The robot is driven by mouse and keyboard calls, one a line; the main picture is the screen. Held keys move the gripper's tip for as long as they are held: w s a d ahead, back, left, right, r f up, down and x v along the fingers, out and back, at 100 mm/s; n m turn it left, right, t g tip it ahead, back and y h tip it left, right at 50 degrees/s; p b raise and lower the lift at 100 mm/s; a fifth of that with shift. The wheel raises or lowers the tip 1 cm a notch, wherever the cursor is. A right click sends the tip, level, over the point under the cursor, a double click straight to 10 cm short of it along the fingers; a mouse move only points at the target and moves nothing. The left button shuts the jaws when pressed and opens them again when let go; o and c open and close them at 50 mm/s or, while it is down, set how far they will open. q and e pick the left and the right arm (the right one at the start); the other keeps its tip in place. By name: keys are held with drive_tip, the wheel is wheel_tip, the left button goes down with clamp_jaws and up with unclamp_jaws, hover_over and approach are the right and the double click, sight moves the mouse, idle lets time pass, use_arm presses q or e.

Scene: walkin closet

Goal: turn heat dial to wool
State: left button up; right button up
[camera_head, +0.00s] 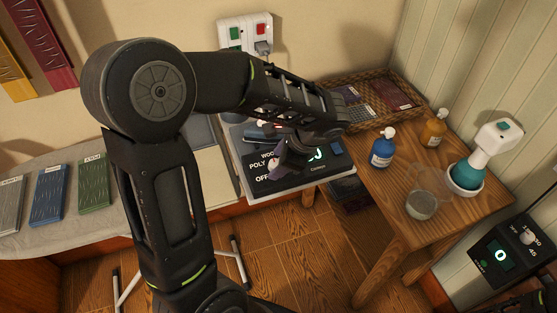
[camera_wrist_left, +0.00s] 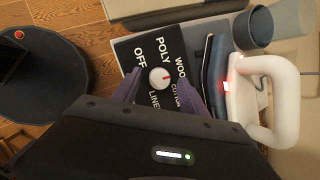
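The heat dial (camera_wrist_left: 160,77) is a small round pale knob with a red mark, on a black panel (camera_wrist_left: 142,82) lettered OFF, POLY, WOOL and more. In the left wrist view its red mark points right, towards the WOOL side; the exact setting is hard to tell. The panel (camera_head: 260,184) also shows in the head view, partly hidden by my arm. My left gripper (camera_wrist_left: 158,92) has its purple fingers apart on either side of the dial, with gaps visible. In the head view, my left gripper (camera_head: 291,163) is over the panel. My right gripper is not in view.
A white-handled iron (camera_wrist_left: 262,95) stands close beside the panel. A wooden table (camera_head: 385,208) holds a blue bottle (camera_head: 382,150), an orange bottle (camera_head: 434,130), a spray bottle (camera_head: 484,160) and a clear cup (camera_head: 423,203). A wicker tray (camera_head: 412,121) lies behind.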

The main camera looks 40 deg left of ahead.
use_arm(q)
drive_tip(key=v, duration=0.7)
drive_tip(key=shift+d+r+b, duration=0.15)
drive_tip(key=shift+r+b, duration=0.15)
drive_tip(key=shift+r, duration=0.05)
idle(0.4)
drive_tip(key=w+d+f+n+t+h, duration=0.3)
drive_tip(key=d+f+n+h, duration=0.55)
drive_tip(key=d+f, duration=1.15)
drive_tip(key=s+f+n+g+h, duration=0.1)
drive_tip(key=s+f+n, duration=0.5)
drive_tip(key=s+f, duration=1)
drive_tip(key=shift+s+d+g, duration=0.45)
drive_tip(key=shift+s+g, duration=0.45)
